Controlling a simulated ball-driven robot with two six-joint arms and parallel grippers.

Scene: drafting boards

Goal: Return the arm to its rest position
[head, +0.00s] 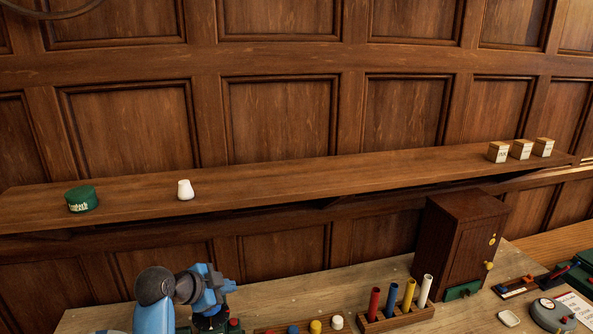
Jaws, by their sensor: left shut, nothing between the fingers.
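My left gripper (211,316) shows at the lower left, over the back part of the wooden desk. It is blue and dark grey, points downward, and is shut with nothing in it. My left arm's blue link and dark grey joint stand just left of it. The lower part of the arm is cut off by the bottom edge. My right gripper is out of view.
A rack of red, blue, yellow and white tubes (396,317) and a dark wooden cabinet (456,245) stand on the desk (290,296).

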